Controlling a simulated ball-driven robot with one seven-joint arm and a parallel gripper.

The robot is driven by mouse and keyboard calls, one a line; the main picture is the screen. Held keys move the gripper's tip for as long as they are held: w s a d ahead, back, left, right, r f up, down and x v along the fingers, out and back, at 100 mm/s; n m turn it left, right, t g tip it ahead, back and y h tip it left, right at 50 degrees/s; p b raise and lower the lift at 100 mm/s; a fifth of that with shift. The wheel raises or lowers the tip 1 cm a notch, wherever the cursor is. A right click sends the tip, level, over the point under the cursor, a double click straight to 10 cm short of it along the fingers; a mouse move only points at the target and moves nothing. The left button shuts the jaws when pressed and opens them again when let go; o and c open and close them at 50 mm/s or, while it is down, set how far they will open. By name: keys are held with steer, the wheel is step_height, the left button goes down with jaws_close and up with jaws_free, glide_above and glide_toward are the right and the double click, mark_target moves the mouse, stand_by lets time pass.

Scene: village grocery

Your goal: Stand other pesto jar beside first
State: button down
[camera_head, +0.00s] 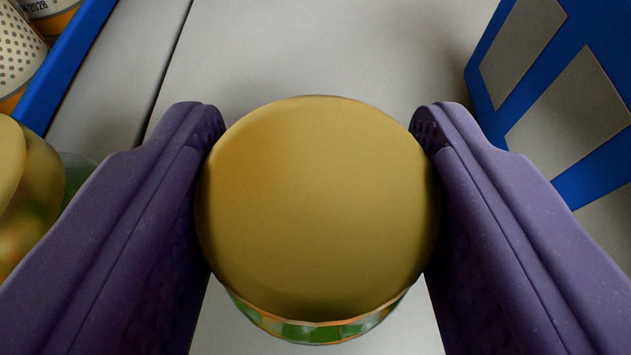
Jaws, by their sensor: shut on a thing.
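A jar with a round gold lid (318,205) fills the middle of the view, seen from above. A strip of its green and orange side shows below the lid. My gripper (318,190) has its two purple fingers on the left and right of this jar and is shut on it. Another jar with a gold lid (8,160) stands at the left edge, partly cut off and partly behind the left finger. Its label is hidden, so I cannot tell whether it is the first pesto jar. The held jar's base is hidden under its lid.
A light grey surface (330,45) lies below, with a dark seam on the left. A blue crate with openings (550,90) stands at the upper right. A blue edge (75,65) runs at the upper left, with patterned cans (20,55) behind it. The top middle is clear.

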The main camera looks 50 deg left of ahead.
steer(key=shift+f+b, duration=0.15)
steer(key=shift+b, duration=0.25)
steer(key=shift+c, duration=1.6)
jaws_free()
steer(key=shift+s+d+r+p, duration=0.15)
steer(key=shift+d+r+p, duration=0.05)
steer(key=shift+r+p, duration=0.2)
steer(key=b+v, duration=0.3)
steer(key=v, duration=0.9)
steer(key=w+d+r+m+t+h, duration=0.3)
steer(key=d+r+m+h, duration=0.2)
steer(key=d+r, duration=0.2)
steer(key=w+d+r+m+t+h, duration=0.3)
steer(key=d+r+m+h, duration=0.2)
steer(key=d, duration=0.6)
step_height(320, 180, up, 3)
steer(key=shift+w+d+f+t, duration=0.15)
steer(key=shift+w+d+t, duration=0.1)
steer(key=shift+d+t, duration=0.15)
